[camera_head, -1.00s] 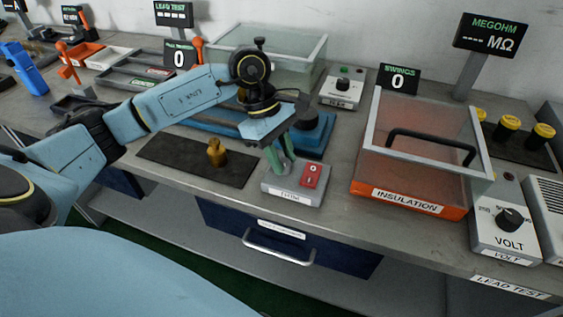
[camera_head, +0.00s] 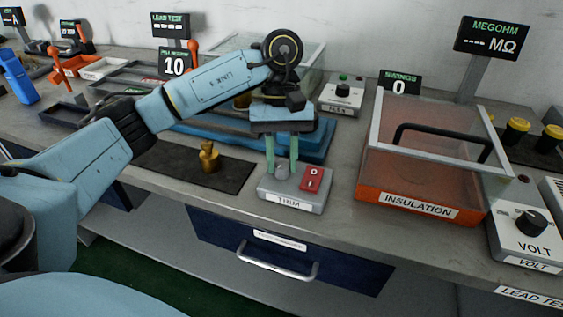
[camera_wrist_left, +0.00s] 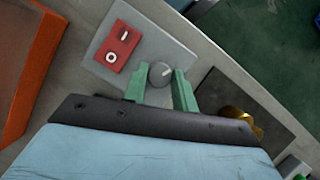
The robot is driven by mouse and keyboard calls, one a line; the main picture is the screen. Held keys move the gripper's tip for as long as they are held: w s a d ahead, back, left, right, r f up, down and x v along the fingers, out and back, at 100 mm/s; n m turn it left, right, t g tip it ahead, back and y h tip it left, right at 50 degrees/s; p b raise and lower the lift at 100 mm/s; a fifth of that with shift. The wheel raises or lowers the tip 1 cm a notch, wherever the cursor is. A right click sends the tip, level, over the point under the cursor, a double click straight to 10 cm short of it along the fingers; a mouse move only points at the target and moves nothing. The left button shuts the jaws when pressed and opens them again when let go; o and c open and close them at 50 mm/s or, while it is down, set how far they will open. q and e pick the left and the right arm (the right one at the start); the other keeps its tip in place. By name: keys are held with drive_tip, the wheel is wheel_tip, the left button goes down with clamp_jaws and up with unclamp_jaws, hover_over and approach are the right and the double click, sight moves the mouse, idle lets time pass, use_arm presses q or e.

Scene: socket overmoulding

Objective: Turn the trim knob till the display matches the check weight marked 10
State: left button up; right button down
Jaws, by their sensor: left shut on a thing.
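The grey trim knob (camera_head: 282,172) sits on the TRIM box (camera_head: 292,200) beside a red switch (camera_head: 311,179). My left gripper (camera_head: 282,162) points down over the box, its two green fingers shut on the knob, one on each side. The left wrist view shows the knob (camera_wrist_left: 160,74) between the fingertips, with a pale mark on its top. The small display (camera_head: 174,63) at the back left reads 10. A brass check weight (camera_head: 209,157) stands on a dark mat left of the box; its marking is not readable. My right gripper is not in view.
An orange INSULATION box (camera_head: 410,203) with a clear lid and dark handle stands right of the TRIM box. A blue base (camera_head: 318,140) lies behind. The VOLT box (camera_head: 520,228) is at the far right. The bench's front edge is close.

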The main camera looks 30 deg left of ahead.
use_arm(q)
drive_tip(key=shift+m+y+b, duration=0.3)
drive_tip(key=shift+m, duration=0.4)
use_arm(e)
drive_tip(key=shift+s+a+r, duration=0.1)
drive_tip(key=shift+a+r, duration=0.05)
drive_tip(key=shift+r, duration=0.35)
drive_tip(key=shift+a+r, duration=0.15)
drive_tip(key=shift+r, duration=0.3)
use_arm(q)
drive_tip(key=o, duration=1)
drive_tip(key=shift+r, duration=0.15)
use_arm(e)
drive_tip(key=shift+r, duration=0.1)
use_arm(q)
drive_tip(key=shift+w+r, duration=0.15)
drive_tip(key=shift+r, duration=0.1)
drive_tip(key=shift+p+v, duration=2.9)
drive_tip(key=shift+v, duration=3.4)
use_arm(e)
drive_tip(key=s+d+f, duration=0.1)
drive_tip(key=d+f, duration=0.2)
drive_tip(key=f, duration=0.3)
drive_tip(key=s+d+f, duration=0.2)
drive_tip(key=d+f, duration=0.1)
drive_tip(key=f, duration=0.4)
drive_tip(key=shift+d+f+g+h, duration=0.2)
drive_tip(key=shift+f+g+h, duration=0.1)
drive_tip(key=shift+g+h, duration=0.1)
